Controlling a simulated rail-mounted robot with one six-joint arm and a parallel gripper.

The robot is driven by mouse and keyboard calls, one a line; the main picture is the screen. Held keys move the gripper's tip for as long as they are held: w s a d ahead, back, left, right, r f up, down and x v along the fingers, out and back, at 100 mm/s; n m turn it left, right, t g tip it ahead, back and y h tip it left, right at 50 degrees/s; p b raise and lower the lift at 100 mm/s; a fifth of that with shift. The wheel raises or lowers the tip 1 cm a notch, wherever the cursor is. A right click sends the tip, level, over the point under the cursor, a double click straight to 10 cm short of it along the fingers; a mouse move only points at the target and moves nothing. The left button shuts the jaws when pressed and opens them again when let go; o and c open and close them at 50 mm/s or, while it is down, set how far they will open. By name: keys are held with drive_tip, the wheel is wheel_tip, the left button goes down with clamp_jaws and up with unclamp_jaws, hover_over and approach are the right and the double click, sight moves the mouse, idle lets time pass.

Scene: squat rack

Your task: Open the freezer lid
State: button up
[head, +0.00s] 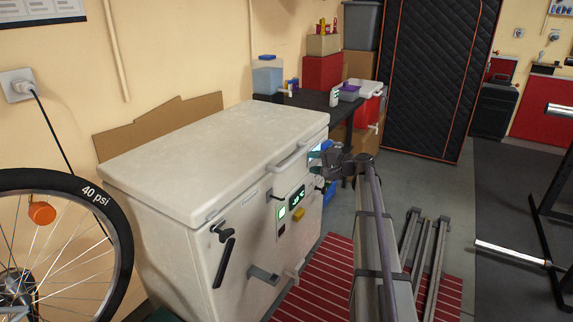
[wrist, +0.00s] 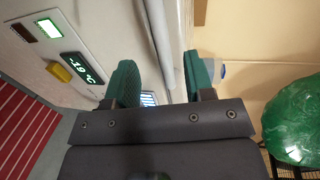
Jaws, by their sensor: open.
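The white chest freezer (head: 160,240) stands against the wall with its lid (head: 210,150) down. A pale bar handle (head: 290,160) sits on the lid's front edge toward the right end. My gripper (head: 316,163) is at the freezer's front right corner, close to the handle. In the wrist view the teal fingers of my gripper (wrist: 163,85) are apart, and a pale bar (wrist: 160,40), apparently the lid handle, runs ahead between them. Whether a finger touches it I cannot tell. The freezer front (wrist: 65,25) with its lit temperature display (wrist: 82,68) is on the left there.
A bicycle wheel (head: 118,250) stands at the left front. A dark table (head: 315,98) with boxes is behind the freezer. A red striped mat (head: 325,275) and metal bars (head: 425,250) lie on the floor. A green translucent object (wrist: 293,120) is at the wrist view's right.

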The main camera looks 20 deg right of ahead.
sight(294, 161)
drive_tip(key=b+x, duration=0.1)
drive_tip(key=x, duration=0.8)
drive_tip(key=shift+w+a+f+b, duration=0.15)
drive_tip(key=shift+a+b, duration=0.1)
drive_tip(key=shift+b, duration=0.1)
drive_tip(key=shift+c, duration=0.2)
clamp_jaws()
